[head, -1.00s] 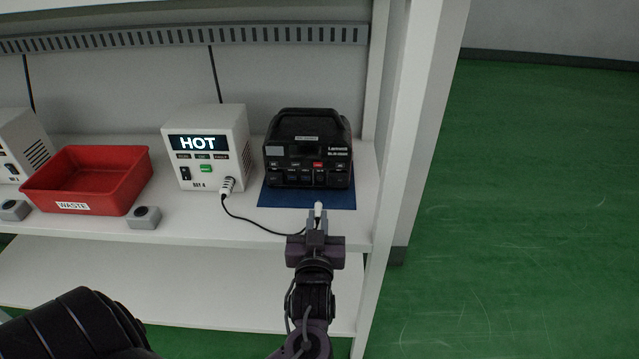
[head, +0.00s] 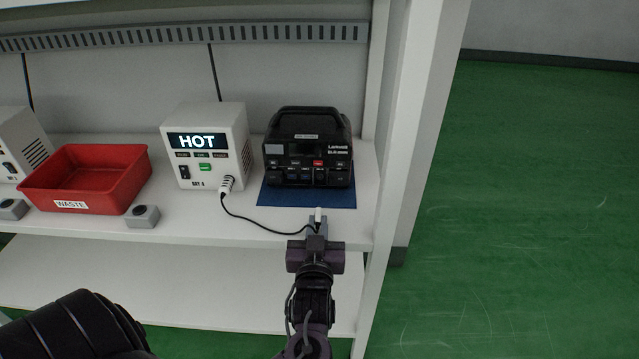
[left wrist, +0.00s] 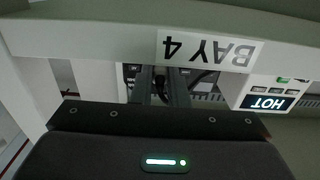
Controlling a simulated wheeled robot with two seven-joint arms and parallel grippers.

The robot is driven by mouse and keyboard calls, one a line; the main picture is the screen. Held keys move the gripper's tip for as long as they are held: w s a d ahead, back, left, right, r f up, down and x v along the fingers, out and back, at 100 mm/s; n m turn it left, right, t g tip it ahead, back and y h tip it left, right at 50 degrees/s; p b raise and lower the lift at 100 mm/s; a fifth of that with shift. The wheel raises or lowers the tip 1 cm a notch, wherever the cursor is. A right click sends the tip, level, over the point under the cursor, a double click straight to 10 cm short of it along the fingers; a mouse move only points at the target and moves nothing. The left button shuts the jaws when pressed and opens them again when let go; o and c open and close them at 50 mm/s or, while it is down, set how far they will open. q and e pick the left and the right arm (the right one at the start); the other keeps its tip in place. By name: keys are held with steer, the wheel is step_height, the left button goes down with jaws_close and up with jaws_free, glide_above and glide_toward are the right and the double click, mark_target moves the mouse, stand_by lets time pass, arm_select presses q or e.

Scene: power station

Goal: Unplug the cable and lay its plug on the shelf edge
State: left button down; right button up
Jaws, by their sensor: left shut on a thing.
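My left gripper (head: 317,228) is shut on the white plug (head: 318,213) at the shelf's front edge, in front of the black power station (head: 308,150). The plug's white end stands out beyond the fingertips, apart from the power station's front. A black cable (head: 262,228) runs from the plug along the shelf to a white connector (head: 227,184) in the BAY 4 unit (head: 208,147), whose display reads HOT. In the left wrist view, the fingers (left wrist: 160,88) are before the shelf edge (left wrist: 90,40); the plug is hard to make out there. My right gripper is not in view.
A blue mat (head: 300,197) lies under the power station. A red WASTE bin (head: 85,178) and small grey blocks (head: 143,216) stand at the left. A white shelf post (head: 400,140) rises right of my gripper. The lower shelf (head: 180,285) is bare.

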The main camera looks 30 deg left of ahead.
arm_select(q)
steer(key=shift+f+b, duration=0.35)
steer(key=shift+f, duration=0.55)
steer(key=c, duration=1.3)
jaws_free()
steer(key=shift+c, duration=0.2)
steer(key=shift+s, duration=0.1)
